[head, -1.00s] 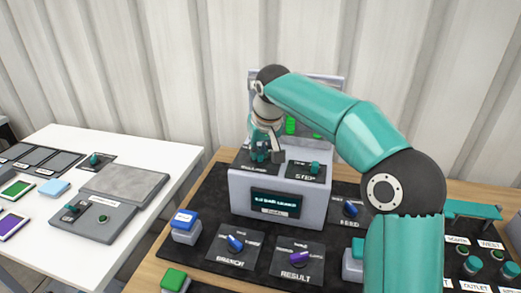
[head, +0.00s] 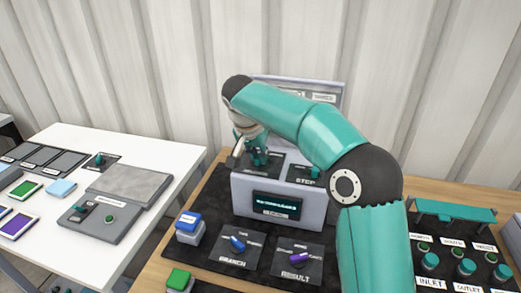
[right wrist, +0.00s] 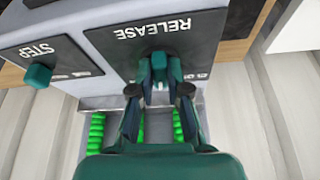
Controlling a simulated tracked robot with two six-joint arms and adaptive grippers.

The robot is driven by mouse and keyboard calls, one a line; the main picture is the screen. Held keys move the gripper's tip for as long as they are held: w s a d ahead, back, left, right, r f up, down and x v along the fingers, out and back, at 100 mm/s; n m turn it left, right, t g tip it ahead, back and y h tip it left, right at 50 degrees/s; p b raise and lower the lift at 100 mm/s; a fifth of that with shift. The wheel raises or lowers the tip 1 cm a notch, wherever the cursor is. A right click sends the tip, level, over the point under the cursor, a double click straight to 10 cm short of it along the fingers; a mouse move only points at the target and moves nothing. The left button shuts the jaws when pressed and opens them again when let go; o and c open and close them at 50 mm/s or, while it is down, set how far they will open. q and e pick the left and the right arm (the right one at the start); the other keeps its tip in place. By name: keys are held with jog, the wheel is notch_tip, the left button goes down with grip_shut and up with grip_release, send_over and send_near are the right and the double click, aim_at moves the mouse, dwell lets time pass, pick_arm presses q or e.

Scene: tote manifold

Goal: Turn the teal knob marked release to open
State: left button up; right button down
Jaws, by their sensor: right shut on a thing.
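The teal release knob (right wrist: 159,62) sits on a dark plate (right wrist: 205,42) lettered RELEASE, upside down in the right wrist view. My right gripper (right wrist: 160,74) is shut on this knob, one finger on each side. In the head view my right gripper (head: 256,157) reaches down onto the left plate on top of the grey console (head: 240,202). There the knob is mostly hidden by the fingers. The small marks beside the knob are too small or covered to read. My left gripper is not in view.
A teal STEP knob (right wrist: 38,76) stands close beside the release plate. Green coils (right wrist: 96,132) sit behind it. A white table (head: 140,150) stands at the left.

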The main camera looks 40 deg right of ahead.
jog(key=m+p, duration=0.1)
jog(key=m+g+p, duration=0.1)
jog(key=m, duration=0.1)
jog(key=m+p, duration=0.1)
jog(key=m, duration=0.1)
jog(key=shift+w+a+r+g+p, duration=0.1)
jog(key=shift+w+a+g+p, duration=0.05)
jog(key=shift+w+g+p, duration=0.2)
dwell(0.3)
jog(key=c, duration=1.1)
grip_release()
jog(key=shift+c, duration=0.2)
jog(key=shift+h, duration=0.3)
jog(key=v, duration=1.1)
jog(key=shift+a+r, duration=0.15)
jog(key=shift+r, duration=0.15)
jog(key=shift+w, duration=0.1)
